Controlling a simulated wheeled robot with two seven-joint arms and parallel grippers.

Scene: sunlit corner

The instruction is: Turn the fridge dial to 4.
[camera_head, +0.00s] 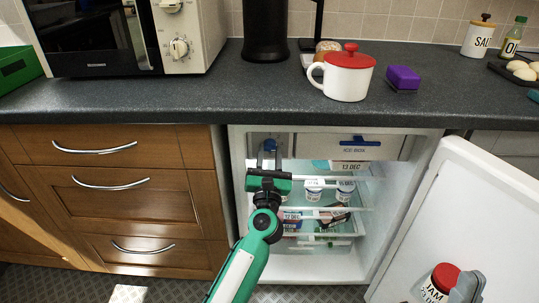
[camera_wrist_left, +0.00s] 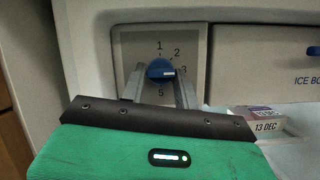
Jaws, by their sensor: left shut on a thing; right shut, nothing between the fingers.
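The fridge dial (camera_wrist_left: 158,69) is a blue knob on a grey panel (camera_wrist_left: 133,48) in the left wrist view. Numbers 1, 2, 3 and 5 show around it; the place of 4 is hidden behind a finger. A pale mark on the knob points right, towards 3. My left gripper (camera_head: 268,153) reaches into the top left of the open fridge (camera_head: 238,210), with its fingers on both sides of the dial and shut on it. The dial (camera_head: 270,145) shows small and blue between the fingers in the head view. My right gripper is not in view.
The fridge door (camera_head: 450,210) stands open at the right, with a jam jar (camera_head: 440,281) in it. The ice box flap (camera_head: 360,146) is right of the dial. Shelves with pots (camera_head: 314,187) lie below. Wooden drawers (camera_head: 115,190) stand at the left, under a dark worktop (camera_head: 210,105).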

